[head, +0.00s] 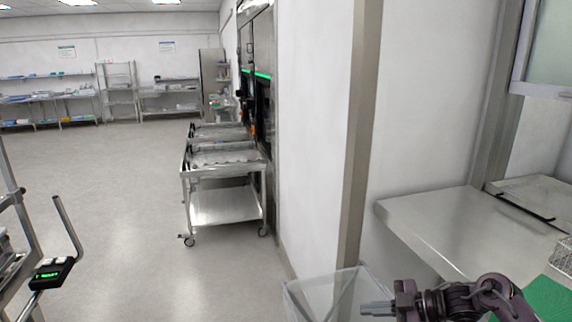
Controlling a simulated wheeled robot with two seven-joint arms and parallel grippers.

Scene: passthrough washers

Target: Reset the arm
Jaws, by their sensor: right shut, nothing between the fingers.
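My right gripper (378,308) is at the bottom of the head view, right of centre. Its arm comes in from the lower right corner, and its narrow grey fingers point left. The fingers are shut with nothing between them. They are in front of a clear-lined bin (318,290) in the picture; how far apart the two are I cannot tell. My left gripper is not in view.
A steel counter (450,222) runs along the right, with a green mat (548,298) and a wire basket (564,256). A steel cart (226,205) stands by the washers. A cart handle with a lit display (50,273) is at left. Open floor (130,200) lies between.

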